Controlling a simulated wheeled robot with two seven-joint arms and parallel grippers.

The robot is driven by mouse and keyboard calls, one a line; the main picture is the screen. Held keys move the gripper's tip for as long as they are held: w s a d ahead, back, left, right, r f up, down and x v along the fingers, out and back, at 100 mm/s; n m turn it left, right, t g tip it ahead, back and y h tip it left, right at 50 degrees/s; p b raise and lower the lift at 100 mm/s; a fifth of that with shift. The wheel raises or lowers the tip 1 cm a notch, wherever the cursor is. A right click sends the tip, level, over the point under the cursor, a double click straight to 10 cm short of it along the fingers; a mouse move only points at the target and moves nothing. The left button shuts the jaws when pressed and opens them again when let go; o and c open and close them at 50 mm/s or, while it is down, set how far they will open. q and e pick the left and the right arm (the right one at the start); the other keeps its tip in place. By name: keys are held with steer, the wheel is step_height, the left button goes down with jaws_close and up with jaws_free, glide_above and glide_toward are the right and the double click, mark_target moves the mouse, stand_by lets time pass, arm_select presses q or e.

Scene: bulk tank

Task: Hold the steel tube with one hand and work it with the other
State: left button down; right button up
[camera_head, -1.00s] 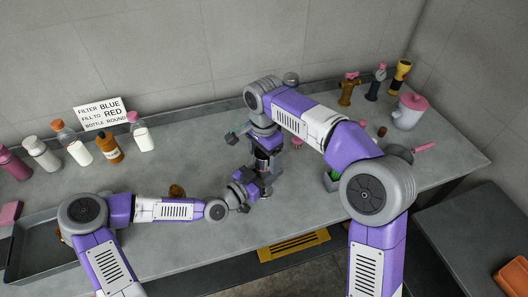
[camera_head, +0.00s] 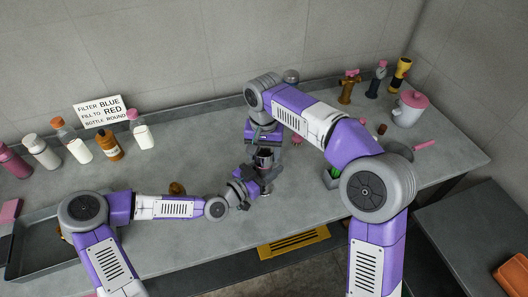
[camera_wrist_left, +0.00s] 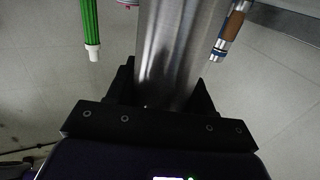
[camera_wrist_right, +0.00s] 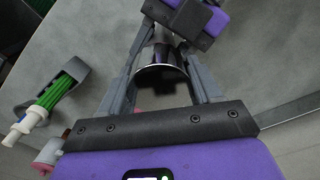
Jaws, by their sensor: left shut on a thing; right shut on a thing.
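The steel tube (camera_wrist_left: 168,50) stands between the fingers of my left gripper (camera_wrist_left: 160,95), which is shut on it. In the head view the left gripper (camera_head: 262,181) holds the tube low, above the bench. My right gripper (camera_head: 263,146) comes from above and is shut on the tube's upper end. In the right wrist view the tube's rim and dark end (camera_wrist_right: 165,75) lie between the right fingers, with the left gripper (camera_wrist_right: 188,18) close beyond. Most of the tube is hidden by the grippers in the head view.
Several bottles (camera_head: 108,146) and a sign (camera_head: 97,111) stand at the back left. A grey tray (camera_head: 35,262) lies at the left. A green brush (camera_wrist_right: 62,90) sits in a holder right of the grippers. A jug (camera_head: 409,112) and a pan (camera_head: 399,151) are at the right.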

steer(key=n, duration=0.3)
steer(key=shift+n, duration=0.4)
steer(key=n, duration=0.3)
steer(key=shift+n, duration=0.4)
steer(key=n, duration=1.2)
steer(key=shift+n, duration=0.4)
steer(key=n, duration=0.7)
steer(key=shift+r, duration=0.1)
steer(key=shift+r, duration=0.15)
steer(key=shift+r, duration=0.95)
